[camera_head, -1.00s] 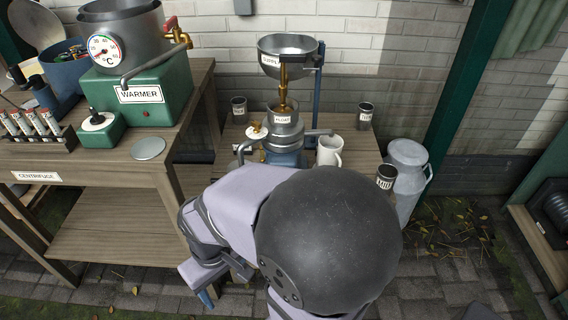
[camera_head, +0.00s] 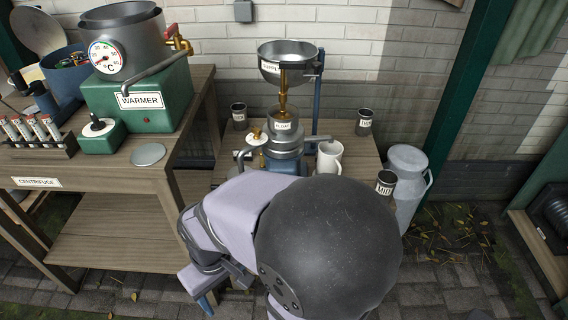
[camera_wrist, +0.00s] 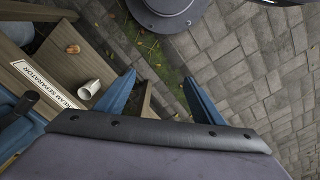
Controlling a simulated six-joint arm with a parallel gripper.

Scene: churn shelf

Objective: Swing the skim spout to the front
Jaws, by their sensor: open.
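The cream separator (camera_head: 285,143) stands on the small wooden table, with a steel supply bowl (camera_head: 287,62) above a part labelled FLOAT. One grey spout (camera_head: 244,149) reaches left from it and another (camera_head: 315,138) reaches right, above a white mug (camera_head: 329,158). I cannot read which is the skim spout. My gripper's blue fingertip (camera_head: 205,304) shows low in the head view, in front of the table and well apart from the spouts. In the wrist view my gripper (camera_wrist: 160,92) is open, its blue fingers apart with nothing between them. My arm hides the table's front.
Dark labelled cups stand at the table's back left (camera_head: 239,113), back right (camera_head: 364,121) and front right (camera_head: 385,182). A milk can (camera_head: 408,182) stands at the right. The bench with the green warmer (camera_head: 143,102) is at the left. A white cup (camera_wrist: 89,89) shows in the wrist view.

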